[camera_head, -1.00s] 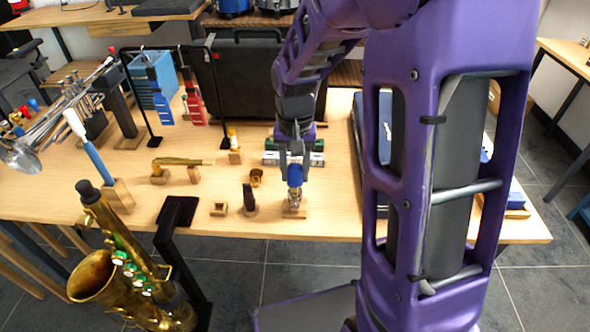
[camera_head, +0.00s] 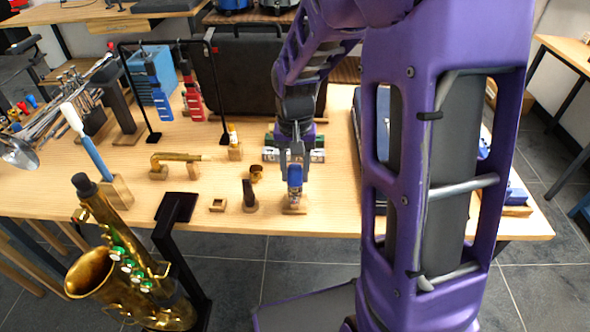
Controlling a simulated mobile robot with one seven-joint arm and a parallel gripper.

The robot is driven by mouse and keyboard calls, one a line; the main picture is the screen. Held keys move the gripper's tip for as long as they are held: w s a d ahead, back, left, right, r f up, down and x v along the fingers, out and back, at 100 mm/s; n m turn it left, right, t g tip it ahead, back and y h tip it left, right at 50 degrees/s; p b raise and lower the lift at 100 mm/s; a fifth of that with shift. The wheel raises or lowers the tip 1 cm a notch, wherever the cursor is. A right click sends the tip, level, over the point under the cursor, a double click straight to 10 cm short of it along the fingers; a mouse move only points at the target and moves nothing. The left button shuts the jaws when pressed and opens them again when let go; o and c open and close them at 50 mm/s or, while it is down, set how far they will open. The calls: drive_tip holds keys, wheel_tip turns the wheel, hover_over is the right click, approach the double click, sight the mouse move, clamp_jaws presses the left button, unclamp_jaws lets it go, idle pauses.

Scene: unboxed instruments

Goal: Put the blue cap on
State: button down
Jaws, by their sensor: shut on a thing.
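The blue cap (camera_head: 295,173) is between the fingers of my gripper (camera_head: 294,164), which is shut on it. It sits directly above a small silvery piece (camera_head: 294,194), which stands upright on a small wooden block (camera_head: 294,208) near the table's front edge. The cap looks in line with the silvery piece and seems to touch it or cover its top. The picture is too small to tell whether it is fully down. The fingers hide the cap's sides.
Left of the block stand a dark mouthpiece (camera_head: 249,196) and a small wooden block with a hole (camera_head: 217,205). A brass neck (camera_head: 180,158) lies further left. Harmonicas (camera_head: 270,154) lie behind my gripper. A saxophone (camera_head: 125,265) stands in front of the table.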

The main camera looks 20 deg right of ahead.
drive_tip(key=shift+f, duration=0.9)
idle(0.6)
drive_tip(key=shift+c, duration=1.8)
unclamp_jaws()
drive_tip(key=shift+r, duration=0.1)
drive_tip(key=shift+c, duration=0.3)
drive_tip(key=shift+r+p, duration=2.3)
drive_tip(key=shift+r, duration=0.7)
